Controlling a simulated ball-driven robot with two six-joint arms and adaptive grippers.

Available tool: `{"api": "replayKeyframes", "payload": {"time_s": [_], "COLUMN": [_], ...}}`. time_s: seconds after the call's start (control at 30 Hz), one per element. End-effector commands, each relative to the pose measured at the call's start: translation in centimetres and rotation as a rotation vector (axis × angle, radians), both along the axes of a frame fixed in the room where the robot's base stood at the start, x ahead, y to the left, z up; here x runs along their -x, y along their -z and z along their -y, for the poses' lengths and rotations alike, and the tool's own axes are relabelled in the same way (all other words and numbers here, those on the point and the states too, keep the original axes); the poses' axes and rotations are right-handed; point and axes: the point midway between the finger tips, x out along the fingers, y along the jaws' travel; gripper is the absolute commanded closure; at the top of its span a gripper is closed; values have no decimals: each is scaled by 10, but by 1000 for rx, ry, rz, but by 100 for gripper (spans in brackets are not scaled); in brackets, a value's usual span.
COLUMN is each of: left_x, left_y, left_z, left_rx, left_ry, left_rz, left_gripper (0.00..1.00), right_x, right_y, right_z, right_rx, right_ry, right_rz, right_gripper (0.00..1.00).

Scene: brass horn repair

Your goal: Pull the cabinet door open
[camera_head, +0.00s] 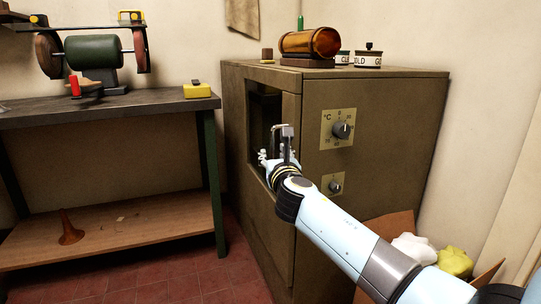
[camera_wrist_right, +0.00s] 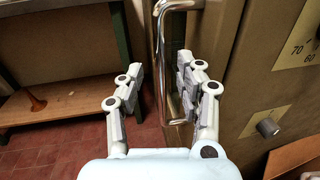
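The olive-brown cabinet (camera_head: 385,110) stands in the middle against the wall. Its door (camera_head: 268,220), with a dark window (camera_head: 262,108), is on the left-facing side and looks shut. A metal bar handle (camera_head: 287,131) stands upright near the door's right edge. My right gripper (camera_head: 277,158) is at the handle and partly covers it. In the right wrist view my right gripper (camera_wrist_right: 159,75) is open, with the shiny handle (camera_wrist_right: 158,45) between its spread fingers. A gap shows left of the bar; whether the right finger touches it I cannot tell. My left gripper is out of view.
A workbench (camera_head: 120,104) with a grinder (camera_head: 92,52) and a yellow box (camera_head: 197,90) stands left. A brass horn bell (camera_head: 70,232) sits on its lower shelf. An open carton (camera_head: 390,225) lies right of the cabinet. The red floor (camera_head: 190,285) before the door is clear.

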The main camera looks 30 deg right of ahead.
Motion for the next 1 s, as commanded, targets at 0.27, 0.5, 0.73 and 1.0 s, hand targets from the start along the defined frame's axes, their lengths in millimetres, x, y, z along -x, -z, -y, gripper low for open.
{"api": "replayKeyframes", "payload": {"time_s": [0.27,0.5,0.73,1.0], "left_x": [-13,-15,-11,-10], "left_y": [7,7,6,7], "left_z": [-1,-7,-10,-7], "left_rx": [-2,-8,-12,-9], "left_ry": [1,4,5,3], "left_rz": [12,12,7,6], "left_gripper": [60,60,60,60], "right_x": [-30,-32,-32,-32], "right_y": [1,0,0,1], "right_z": [14,15,15,15], "right_rx": [0,0,0,0], "right_ry": [1,0,1,1], "right_rz": [-1,-1,-1,-1], "right_gripper": [64,64,85,100]}}
